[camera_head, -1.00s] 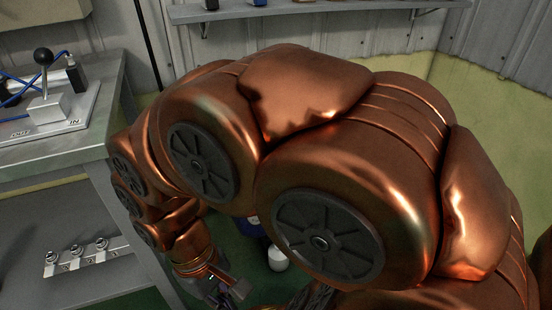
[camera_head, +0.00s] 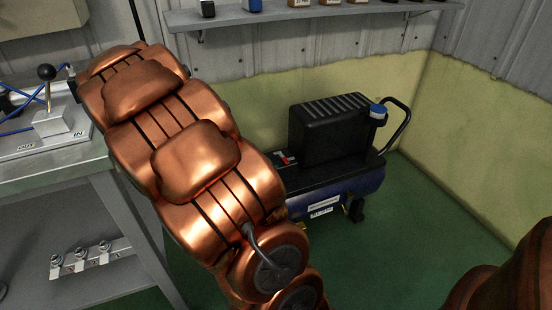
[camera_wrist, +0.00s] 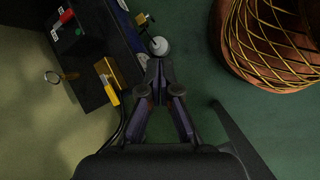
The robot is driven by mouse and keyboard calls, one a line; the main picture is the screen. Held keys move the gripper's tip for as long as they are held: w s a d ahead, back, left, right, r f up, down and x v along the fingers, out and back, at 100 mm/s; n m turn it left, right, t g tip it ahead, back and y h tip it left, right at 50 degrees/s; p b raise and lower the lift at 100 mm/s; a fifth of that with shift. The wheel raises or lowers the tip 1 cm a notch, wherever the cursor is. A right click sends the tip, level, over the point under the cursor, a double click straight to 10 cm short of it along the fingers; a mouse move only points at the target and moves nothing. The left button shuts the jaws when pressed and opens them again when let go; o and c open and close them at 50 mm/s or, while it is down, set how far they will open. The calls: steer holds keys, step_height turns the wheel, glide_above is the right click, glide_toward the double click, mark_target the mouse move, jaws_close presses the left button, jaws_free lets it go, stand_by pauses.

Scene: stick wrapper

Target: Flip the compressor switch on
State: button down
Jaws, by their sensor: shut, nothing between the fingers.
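The compressor (camera_head: 330,135) stands on the floor near the back wall, with a black motor housing above a blue tank. A small red switch (camera_head: 285,160) shows at the left end of its top, close to my arm. In the wrist view the dark compressor body (camera_wrist: 85,92) is at the upper left, and the switch box has a red part (camera_wrist: 66,16) and a small green part (camera_wrist: 78,31). My gripper (camera_wrist: 157,66) is shut and empty, pointing toward the floor to the right of the compressor and apart from the switch. My arm hides the gripper in the head view.
Brass fittings (camera_wrist: 108,75) and a white round part (camera_wrist: 158,46) are close to my fingertips. A workbench (camera_head: 50,170) with a lever device (camera_head: 48,118) stands at left. A shelf (camera_head: 235,17) hangs above. Green floor (camera_head: 400,235) is clear right of the compressor.

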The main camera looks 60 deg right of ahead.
steer(key=w+d+f+n+h+p, duration=0.1)
steer(key=w+d+f+n, duration=0.1)
steer(key=d, duration=0.5)
steer(key=w+d+f+n+h+p, duration=0.1)
steer(key=w+d+f+n, duration=0.2)
steer(key=w+d, duration=0.3)
steer(key=shift+w+d+n+h, duration=0.3)
steer(key=shift+d+n, duration=0.2)
steer(key=shift+d, duration=0.4)
steer(key=shift+s, duration=0.1)
steer(key=b, duration=0.3)
glide_toward(276, 168)
steer(key=x, duration=0.4)
steer(key=shift+d+f, duration=0.15)
steer(key=shift+f, duration=0.3)
steer(key=d, duration=0.1)
steer(key=s+d+b, duration=0.1)
steer(key=shift+s+d+f, duration=0.1)
steer(key=shift+s+d, duration=0.5)
steer(key=shift+d, duration=0.2)
steer(key=shift+r+p, duration=0.2)
steer(key=shift+p, duration=0.2)
